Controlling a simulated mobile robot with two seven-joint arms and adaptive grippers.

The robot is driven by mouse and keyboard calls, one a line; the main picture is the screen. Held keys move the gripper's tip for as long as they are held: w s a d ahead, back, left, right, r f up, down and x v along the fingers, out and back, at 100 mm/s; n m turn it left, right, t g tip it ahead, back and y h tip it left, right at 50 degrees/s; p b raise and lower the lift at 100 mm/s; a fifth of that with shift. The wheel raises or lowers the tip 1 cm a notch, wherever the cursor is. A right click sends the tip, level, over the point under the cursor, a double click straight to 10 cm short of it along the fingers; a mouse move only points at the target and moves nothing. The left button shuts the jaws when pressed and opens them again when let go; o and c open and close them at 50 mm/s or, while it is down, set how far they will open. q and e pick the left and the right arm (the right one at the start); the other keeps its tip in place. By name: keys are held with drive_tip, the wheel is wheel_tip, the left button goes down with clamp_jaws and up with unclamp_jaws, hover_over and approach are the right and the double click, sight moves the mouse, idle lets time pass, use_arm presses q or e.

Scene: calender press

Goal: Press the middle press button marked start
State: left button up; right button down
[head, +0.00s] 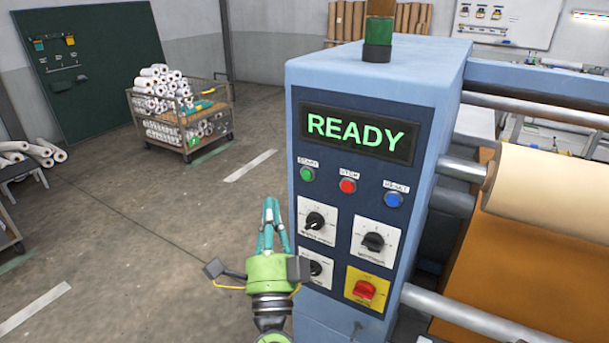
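The press control panel (325,172) is dark blue, on a light blue housing. The green start button (307,174), labelled START, is the leftmost in the row under the display. The red stop button (348,186) is in the middle and the blue button (393,200), labelled RESET, is on the right. My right gripper (271,203) points up, left of the panel and lower in the picture than the green button. Its teal fingers meet at the tips, with nothing seen between them. It appears apart from the button. My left gripper is not in view.
The display (356,132) reads READY in green. Black rotary knobs (315,221) and a red switch on a yellow plate (365,290) sit below the buttons. Rollers with a cream roll (550,185) are at the right.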

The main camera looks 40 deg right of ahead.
sight(306, 175)
drive_tip(key=shift+w+d, duration=0.55)
drive_tip(key=shift+d, duration=0.75)
drive_tip(key=shift+w+d, duration=0.55)
drive_tip(key=shift+d, duration=0.8)
drive_tip(key=shift+w+d, duration=0.55)
drive_tip(key=shift+d, duration=0.75)
drive_tip(key=shift+d, duration=0.15)
drive_tip(key=shift+w+d+p, duration=0.15)
drive_tip(key=shift+d+p, duration=0.1)
drive_tip(key=shift+p, duration=0.05)
drive_tip(key=shift+w+d, duration=0.1)
drive_tip(key=shift+d, duration=0.2)
drive_tip(key=shift+a, duration=0.15)
drive_tip(key=shift+s+a, duration=0.3)
drive_tip(key=shift+a, duration=0.25)
